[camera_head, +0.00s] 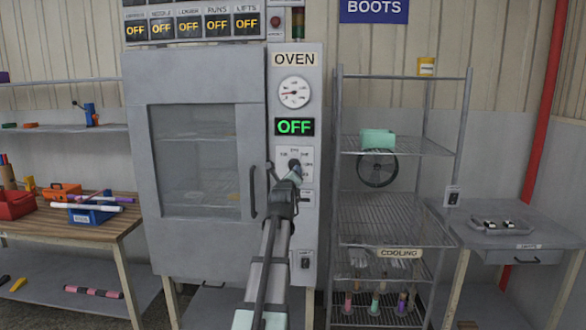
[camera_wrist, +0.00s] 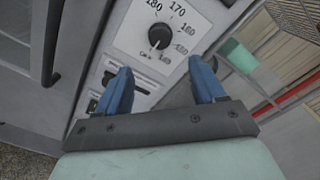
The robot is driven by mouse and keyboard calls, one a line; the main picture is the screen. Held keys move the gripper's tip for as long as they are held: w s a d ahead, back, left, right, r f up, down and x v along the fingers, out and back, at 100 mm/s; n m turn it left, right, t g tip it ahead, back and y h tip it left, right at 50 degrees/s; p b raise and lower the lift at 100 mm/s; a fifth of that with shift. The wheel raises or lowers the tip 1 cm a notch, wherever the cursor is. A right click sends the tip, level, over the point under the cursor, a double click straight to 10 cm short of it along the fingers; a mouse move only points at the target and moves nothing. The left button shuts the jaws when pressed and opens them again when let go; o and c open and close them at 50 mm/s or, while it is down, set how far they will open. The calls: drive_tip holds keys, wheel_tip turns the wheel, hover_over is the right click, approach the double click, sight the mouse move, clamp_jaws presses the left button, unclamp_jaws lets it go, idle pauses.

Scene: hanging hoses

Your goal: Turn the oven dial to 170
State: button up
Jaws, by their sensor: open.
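The oven (camera_head: 196,150) stands in the middle with its glass door shut. Its control panel is on the right, with a round gauge (camera_head: 294,92) and a display (camera_head: 294,127) reading OFF in green. The black oven dial (camera_wrist: 159,37) sits on a white plate with printed numbers, including 180, 170 and 160, in the wrist view. In the head view my gripper partly covers the dial (camera_head: 294,164). My gripper (camera_wrist: 162,80) is open and empty, its two blue fingers apart, with the dial ahead of and between them, not touched. Which mark the dial points to is unclear.
The oven door handle (camera_head: 253,192) is just left of my gripper. A wire cooling rack (camera_head: 395,205) stands right of the oven. A workbench (camera_head: 60,222) with bins is at left, and a small table (camera_head: 515,232) is at right.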

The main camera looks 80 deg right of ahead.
sight(293, 166)
drive_tip(key=d, duration=1.3)
drive_tip(key=shift+d, duration=0.15)
drive_tip(key=shift+c, duration=0.2)
drive_tip(key=c, duration=1)
